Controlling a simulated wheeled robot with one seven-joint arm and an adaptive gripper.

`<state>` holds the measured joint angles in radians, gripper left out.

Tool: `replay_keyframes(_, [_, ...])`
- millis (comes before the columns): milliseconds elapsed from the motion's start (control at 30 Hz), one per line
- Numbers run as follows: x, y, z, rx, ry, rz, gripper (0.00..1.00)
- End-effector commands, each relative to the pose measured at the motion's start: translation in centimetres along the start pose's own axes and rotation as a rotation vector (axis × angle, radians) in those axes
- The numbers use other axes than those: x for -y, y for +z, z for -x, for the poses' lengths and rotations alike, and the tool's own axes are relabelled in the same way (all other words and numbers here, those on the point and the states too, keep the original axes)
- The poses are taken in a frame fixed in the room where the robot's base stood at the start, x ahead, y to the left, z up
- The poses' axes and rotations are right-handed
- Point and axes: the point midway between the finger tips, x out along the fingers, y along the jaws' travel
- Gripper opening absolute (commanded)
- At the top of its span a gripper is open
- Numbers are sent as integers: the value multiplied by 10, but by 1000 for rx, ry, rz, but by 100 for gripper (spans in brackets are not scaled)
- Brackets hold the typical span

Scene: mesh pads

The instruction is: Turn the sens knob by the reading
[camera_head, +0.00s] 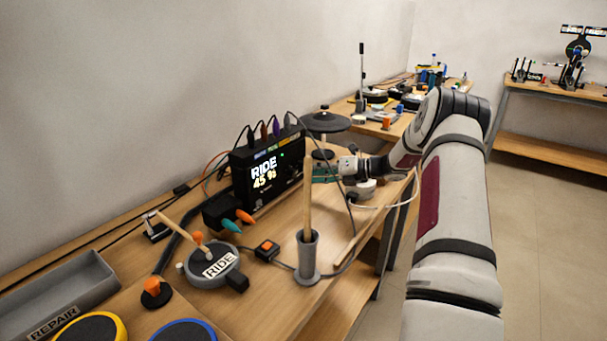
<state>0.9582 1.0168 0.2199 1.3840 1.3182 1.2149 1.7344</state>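A black module (287,163) stands on the wooden bench. Its lit screen (263,175) reads "RIDE" and what looks like "45 %". The sens knob cannot be made out; the right part of the module's face is small and dark. My gripper (316,174) is at the right of the module, close to its face. An upright wooden stick in front partly hides the fingers. I cannot tell whether the fingers touch a knob or how far they are apart. A grey round pad marked "RIDE" (207,276) lies on the bench in front of the module.
The wooden stick (308,205) stands in a grey holder (307,262), in the line of sight to my gripper. Cables run from the module's top. A black cymbal pad (326,122) is behind it. A grey "REPAIR" tray (62,300) is at left. An orange-buttoned box (267,250) lies near the holder.

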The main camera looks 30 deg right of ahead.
Motion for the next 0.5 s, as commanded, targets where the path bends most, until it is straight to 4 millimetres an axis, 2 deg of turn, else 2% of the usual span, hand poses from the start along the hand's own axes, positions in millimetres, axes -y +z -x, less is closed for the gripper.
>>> replay_keyframes(33, [1,1,12,3,-3,0,43])
replay_keyframes(200, [1,0,44,2,-2,-1,43])
replay_keyframes(333, [1,0,60,2,-2,-1,43])
replay_keyframes(500, [1,0,70,0,-1,-1,43])
